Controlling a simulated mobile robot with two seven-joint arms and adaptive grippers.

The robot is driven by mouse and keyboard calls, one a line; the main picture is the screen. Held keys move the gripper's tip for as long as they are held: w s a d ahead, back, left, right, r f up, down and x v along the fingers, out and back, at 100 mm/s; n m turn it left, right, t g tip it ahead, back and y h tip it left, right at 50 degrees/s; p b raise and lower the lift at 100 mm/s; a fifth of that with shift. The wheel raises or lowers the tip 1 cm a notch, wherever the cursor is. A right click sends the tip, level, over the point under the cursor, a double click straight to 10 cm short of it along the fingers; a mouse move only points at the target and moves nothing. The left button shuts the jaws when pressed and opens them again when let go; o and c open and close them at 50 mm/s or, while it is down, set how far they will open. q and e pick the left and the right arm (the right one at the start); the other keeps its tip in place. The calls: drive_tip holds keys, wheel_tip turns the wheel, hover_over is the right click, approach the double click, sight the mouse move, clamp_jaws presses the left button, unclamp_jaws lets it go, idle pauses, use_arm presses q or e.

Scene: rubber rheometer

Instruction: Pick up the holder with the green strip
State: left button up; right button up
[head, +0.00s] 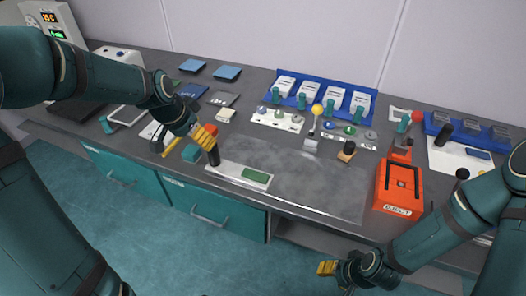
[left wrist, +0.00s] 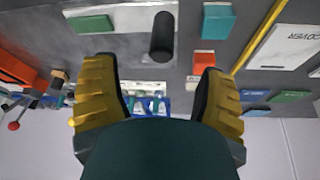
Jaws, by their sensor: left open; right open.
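The holder is a flat light plate (head: 225,170) with a green strip (head: 257,176) near its right end and an upright black handle (head: 213,155) near its left end. It lies on the bench near the front edge. In the left wrist view the black handle (left wrist: 163,37) and green strip (left wrist: 95,24) also show. My left gripper (head: 204,137) is open and empty, close to the black handle on its far side. In its wrist view the fingers (left wrist: 160,85) stand wide apart, with the handle beyond them. My right gripper (head: 328,268) is open and empty, low in front of the bench.
A teal block (head: 190,153) lies left of the handle. Blue racks (head: 309,90) stand at the back, with a yellow-knobbed lever (head: 317,109) before them. An orange device (head: 399,188) stands at right. The bench right of the holder is mostly clear.

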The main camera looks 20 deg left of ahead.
sight(215, 153)
use_arm(q)
drive_tip(key=b+x, duration=0.1)
drive_tip(key=x, duration=0.2)
drive_tip(key=w+x, duration=0.1)
drive_tip(key=x, duration=0.2)
drive_tip(key=shift+a+r+b, duration=0.15)
drive_tip(key=shift+a+b, duration=0.05)
drive_tip(key=shift+b, duration=0.2)
drive_tip(key=shift+b+x, duration=0.85)
drive_tip(key=shift+x, duration=2.25)
drive_tip(key=shift+s, duration=0.15)
clamp_jaws()
